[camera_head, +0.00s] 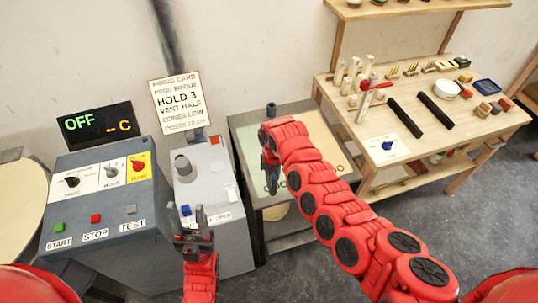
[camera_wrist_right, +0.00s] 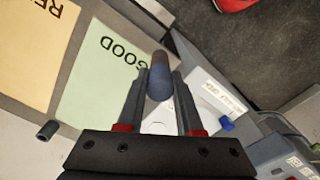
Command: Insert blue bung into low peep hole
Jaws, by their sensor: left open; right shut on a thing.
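My right gripper (camera_head: 271,186) points down over the sorting table. I cannot tell if this is the blue bung. My left gripper (camera_head: 192,216) is open in front of the grey box (camera_head: 226,188). A small blue piece (camera_head: 186,209) shows at its fingertips, apparently on the box. A blue piece (camera_wrist_right: 228,123) also shows on the box's edge in the right wrist view. Another blue piece (camera_head: 387,145) lies on a white card on the bench. I cannot make out a low peep hole.
The sorting table (camera_head: 243,122) has a green "GOOD" zone (camera_wrist_right: 108,72) and an orange zone (camera_wrist_right: 35,40). A control console (camera_head: 95,215) stands at left, its display reading OFF. The wooden bench (camera_head: 440,150) at right holds dark rods, a bowl and small parts. Floor between is clear.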

